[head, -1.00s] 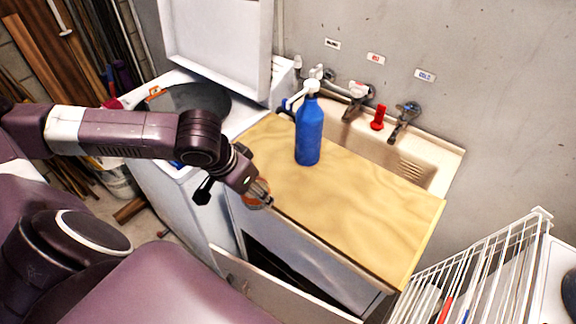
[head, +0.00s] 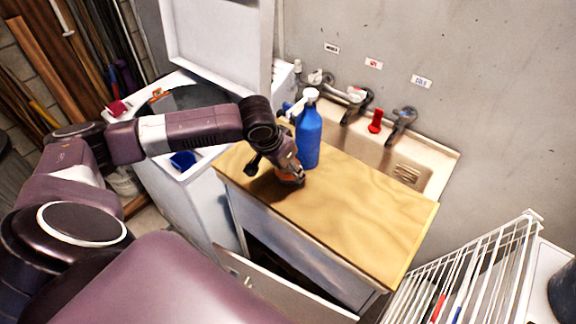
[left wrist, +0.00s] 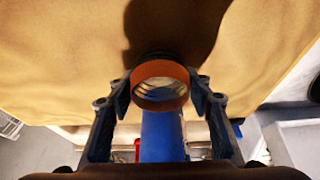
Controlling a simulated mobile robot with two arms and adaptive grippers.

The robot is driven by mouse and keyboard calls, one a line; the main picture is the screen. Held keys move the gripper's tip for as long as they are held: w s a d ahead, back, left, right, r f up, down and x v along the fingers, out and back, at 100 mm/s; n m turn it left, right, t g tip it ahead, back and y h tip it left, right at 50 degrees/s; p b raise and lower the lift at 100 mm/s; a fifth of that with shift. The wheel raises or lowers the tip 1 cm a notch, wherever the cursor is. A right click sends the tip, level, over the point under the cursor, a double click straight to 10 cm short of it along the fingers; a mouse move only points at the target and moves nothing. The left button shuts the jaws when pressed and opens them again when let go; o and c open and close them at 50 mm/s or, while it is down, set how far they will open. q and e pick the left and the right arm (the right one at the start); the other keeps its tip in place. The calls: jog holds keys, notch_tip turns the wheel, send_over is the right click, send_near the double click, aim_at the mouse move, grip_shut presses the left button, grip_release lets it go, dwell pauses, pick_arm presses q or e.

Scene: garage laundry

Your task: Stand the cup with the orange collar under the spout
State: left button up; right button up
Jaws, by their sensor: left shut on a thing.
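The cup with the orange collar (left wrist: 160,69) is between the fingers of my left gripper (left wrist: 160,95) in the left wrist view, its round opening facing the camera. In the head view, a little of its orange (head: 286,180) shows at the fingertips of my left gripper (head: 290,178), which is shut on it over the wooden board. I cannot tell whether the cup touches the board. The blue bottle (head: 308,140), with a white pump top and spout (head: 309,96), stands upright just behind the gripper. It also shows in the left wrist view (left wrist: 162,135). My right gripper is not in view.
The wooden board (head: 350,210) covers the front of the sink (head: 436,168); its right part is clear. Taps and a red object (head: 376,121) are behind it. A white wire rack (head: 480,265) stands at the right and an open-lidded washer (head: 215,45) at the left.

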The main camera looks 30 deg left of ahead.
pick_arm(q)
jog(key=shift+s+f, duration=0.1)
jog(key=o, duration=1)
jog(key=shift+r, duration=0.4)
jog(key=b+v, duration=0.1)
jog(key=v, duration=1)
jog(key=shift+s+r, duration=0.15)
jog(key=shift+s, duration=0.05)
